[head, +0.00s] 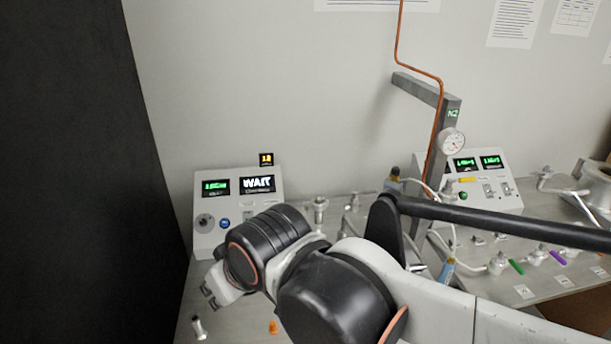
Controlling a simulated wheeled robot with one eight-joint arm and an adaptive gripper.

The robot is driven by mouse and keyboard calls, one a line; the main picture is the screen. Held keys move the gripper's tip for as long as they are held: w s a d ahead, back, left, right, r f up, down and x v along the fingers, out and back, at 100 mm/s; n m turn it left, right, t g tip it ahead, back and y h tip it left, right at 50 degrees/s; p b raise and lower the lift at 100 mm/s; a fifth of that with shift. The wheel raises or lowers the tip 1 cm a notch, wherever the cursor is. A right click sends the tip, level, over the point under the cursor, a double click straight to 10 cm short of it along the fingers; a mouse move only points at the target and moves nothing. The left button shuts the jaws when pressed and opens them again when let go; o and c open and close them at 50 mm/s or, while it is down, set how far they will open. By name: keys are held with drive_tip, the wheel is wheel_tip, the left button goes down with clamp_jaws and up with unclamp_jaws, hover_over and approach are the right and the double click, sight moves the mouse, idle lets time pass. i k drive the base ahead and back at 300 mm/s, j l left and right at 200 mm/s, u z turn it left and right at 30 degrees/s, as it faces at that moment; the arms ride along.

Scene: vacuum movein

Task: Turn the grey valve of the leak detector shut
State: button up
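The box with a "WAIT" display (257,184) and a second green display, which looks like the leak detector, stands at the back left of the bench. Its front has a round grey knob (205,222) and a blue button (224,224). I cannot tell for sure which part is the grey valve; my arm hides the bench right of the box's lower front. My gripper (210,297) points down-left, in front of and below the box, apart from the knob. Its dark fingertips are small and partly hidden, so its opening is unclear. I see nothing held in it.
A small metal fitting (198,328) and an orange piece (273,327) are near the bench's front. A post with a gauge (452,141) and copper tube, another display box (478,175), and several valves with coloured handles stand at right. A dark panel (80,180) fills the left.

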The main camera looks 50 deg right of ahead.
sight(354, 193)
drive_tip(key=z, duration=1.75)
drive_tip(key=k+j+z, duration=0.1)
drive_tip(key=k+j, duration=0.05)
